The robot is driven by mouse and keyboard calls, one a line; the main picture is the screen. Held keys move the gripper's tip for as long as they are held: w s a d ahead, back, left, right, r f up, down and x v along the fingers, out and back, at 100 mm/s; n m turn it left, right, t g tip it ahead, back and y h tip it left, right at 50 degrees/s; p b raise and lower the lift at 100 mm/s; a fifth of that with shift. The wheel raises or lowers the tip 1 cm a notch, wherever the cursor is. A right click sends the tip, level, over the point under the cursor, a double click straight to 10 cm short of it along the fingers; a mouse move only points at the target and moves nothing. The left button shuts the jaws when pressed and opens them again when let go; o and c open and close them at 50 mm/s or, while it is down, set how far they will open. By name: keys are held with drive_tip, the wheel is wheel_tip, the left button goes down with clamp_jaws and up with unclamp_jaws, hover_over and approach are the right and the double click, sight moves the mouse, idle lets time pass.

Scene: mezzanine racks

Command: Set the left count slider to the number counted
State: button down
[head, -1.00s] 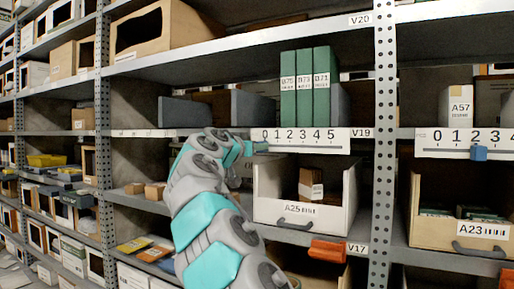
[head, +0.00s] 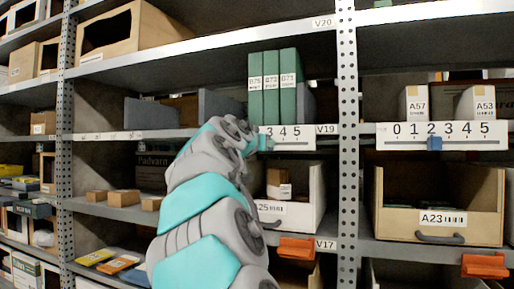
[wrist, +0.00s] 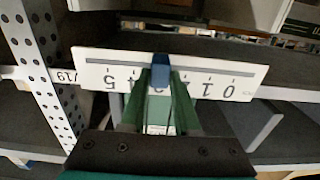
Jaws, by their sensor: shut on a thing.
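The left count strip (head: 297,143) is a white scale on the shelf edge beside label V19. In the head view only its 3, 4 and 5 read clearly; my arm hides the lower numbers. The strip shows upside down in the wrist view (wrist: 95,68). Its blue slider (wrist: 161,68) stands at about the 3, between the 4 and the 2. My gripper (wrist: 160,85) is shut on this slider; its tip (head: 267,143) is just below the 3 in the head view. Three green binders (head: 271,86) stand upright on the shelf above the strip.
A right-hand strip (head: 396,143) has its own blue slider (head: 434,143) at 2. A perforated post (head: 347,120) stands between the two bays. Bin A25 (head: 300,215) sits below the left strip, and bin A23 (head: 392,222) below the right one. Orange handles stick out lower down.

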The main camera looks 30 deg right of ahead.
drive_tip(key=c, duration=0.6)
unclamp_jaws()
drive_tip(key=shift+c, duration=0.2)
drive_tip(key=shift+a, duration=0.1)
drive_tip(key=v, duration=0.7)
drive_tip(key=shift+s+a, duration=0.2)
drive_tip(key=shift+a, duration=0.05)
